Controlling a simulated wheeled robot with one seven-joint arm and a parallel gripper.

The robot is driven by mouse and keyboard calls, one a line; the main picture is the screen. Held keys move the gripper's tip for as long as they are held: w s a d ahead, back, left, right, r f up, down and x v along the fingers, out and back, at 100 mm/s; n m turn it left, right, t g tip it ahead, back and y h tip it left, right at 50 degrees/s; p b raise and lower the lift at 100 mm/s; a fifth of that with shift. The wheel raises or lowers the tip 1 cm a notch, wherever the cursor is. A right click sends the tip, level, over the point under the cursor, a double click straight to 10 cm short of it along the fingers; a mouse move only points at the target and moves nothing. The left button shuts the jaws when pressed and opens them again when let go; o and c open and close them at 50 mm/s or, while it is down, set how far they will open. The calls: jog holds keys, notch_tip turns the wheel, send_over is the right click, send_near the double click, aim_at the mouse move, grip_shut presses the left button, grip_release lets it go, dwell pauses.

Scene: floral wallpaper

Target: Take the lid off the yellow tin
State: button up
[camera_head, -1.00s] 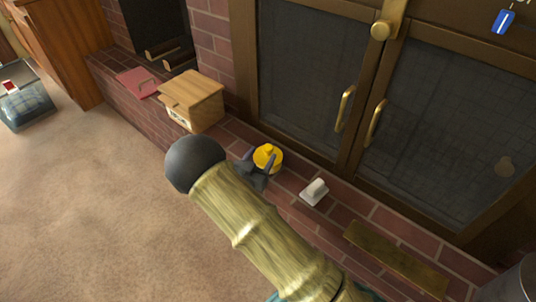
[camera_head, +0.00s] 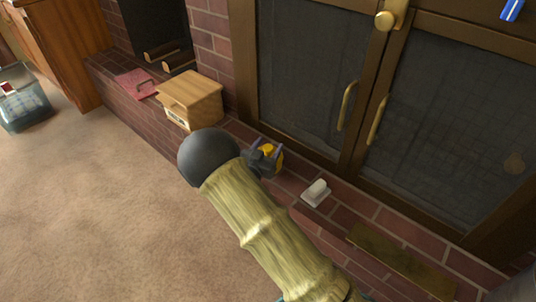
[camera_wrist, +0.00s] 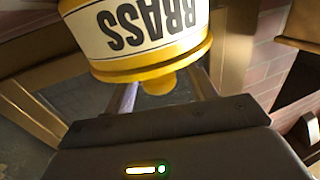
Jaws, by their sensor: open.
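The yellow tin (camera_head: 277,161) stands on the brick ledge in front of the dark doors, partly hidden by my gripper in the head view. The wrist view shows the tin (camera_wrist: 140,30) upside down, with a cream label reading BRASS. Its yellow lid (camera_wrist: 150,72) is on the tin and has a small round knob (camera_wrist: 159,83). My gripper (camera_head: 266,149) is open at the tin, with a finger on either side of it. In the wrist view the fingers (camera_wrist: 163,93) lie either side of the knob; I cannot tell whether they touch it.
A white block-like item (camera_head: 316,192) sits on the ledge just right of the tin. A wooden box (camera_head: 192,98) and a red item (camera_head: 136,84) are to the left. A brass-coloured plate (camera_head: 400,260) lies at the right. Brass-handled doors (camera_head: 305,80) stand close behind.

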aim_at(268, 146)
jog(key=shift+c, duration=0.5)
jog(key=c, duration=0.9)
jog(key=shift+c, duration=0.2)
notch_tip(268, 146, up, 10)
jog(key=p, duration=0.5)
jog(key=shift+p, duration=0.3)
